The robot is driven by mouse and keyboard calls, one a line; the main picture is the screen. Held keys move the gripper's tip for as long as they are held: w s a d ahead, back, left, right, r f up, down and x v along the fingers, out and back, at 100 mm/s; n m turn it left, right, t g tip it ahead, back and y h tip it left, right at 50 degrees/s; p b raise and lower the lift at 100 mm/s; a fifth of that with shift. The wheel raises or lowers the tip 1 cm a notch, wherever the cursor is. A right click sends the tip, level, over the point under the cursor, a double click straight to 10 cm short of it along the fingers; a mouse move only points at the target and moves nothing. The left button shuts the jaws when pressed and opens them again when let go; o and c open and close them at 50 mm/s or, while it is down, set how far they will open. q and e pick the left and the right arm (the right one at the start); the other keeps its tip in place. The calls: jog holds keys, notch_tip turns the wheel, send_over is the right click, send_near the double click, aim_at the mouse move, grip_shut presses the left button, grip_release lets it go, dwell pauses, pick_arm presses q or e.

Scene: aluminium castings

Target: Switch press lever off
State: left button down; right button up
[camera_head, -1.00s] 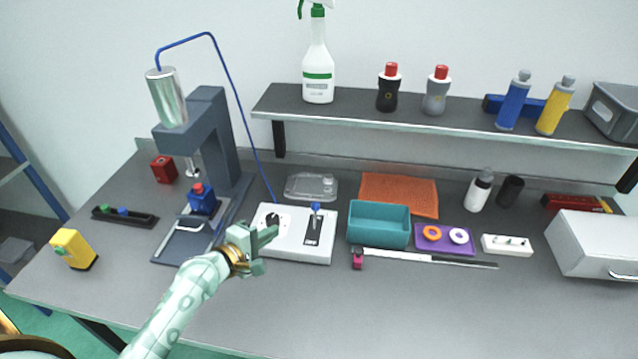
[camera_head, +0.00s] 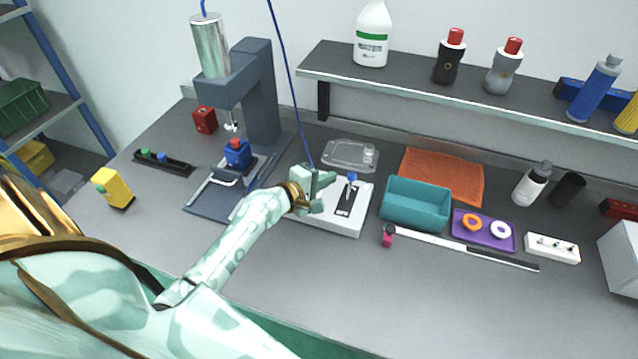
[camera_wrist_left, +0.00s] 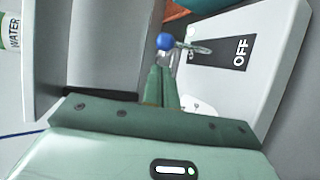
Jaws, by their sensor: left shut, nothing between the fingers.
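The press lever (camera_head: 352,178) has a blue ball knob and stands at the far end of a black plate (camera_head: 345,200) on a white control box (camera_head: 335,222). In the left wrist view the blue knob (camera_wrist_left: 165,42) shows just beyond the fingertips, and the plate's "OFF" label (camera_wrist_left: 240,52) lies right of it. My left gripper (camera_head: 328,184) is shut and empty, over the box and just left of the lever. I cannot tell whether it touches the lever. It hides the box's left part. My right gripper is out of view.
The grey press (camera_head: 262,95) stands left of the box, with a blue-and-red part (camera_head: 238,154) under it. A teal bin (camera_head: 416,208), a purple tray (camera_head: 483,240) and a long ruler-like tool (camera_head: 450,246) lie to the right. The shelf (camera_head: 420,92) overhangs the back; the front table is clear.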

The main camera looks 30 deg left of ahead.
aim_at(350, 187)
pick_arm(q)
jog(key=b+x, duration=0.1)
jog(key=x, duration=0.4)
jog(key=shift+s, duration=0.1)
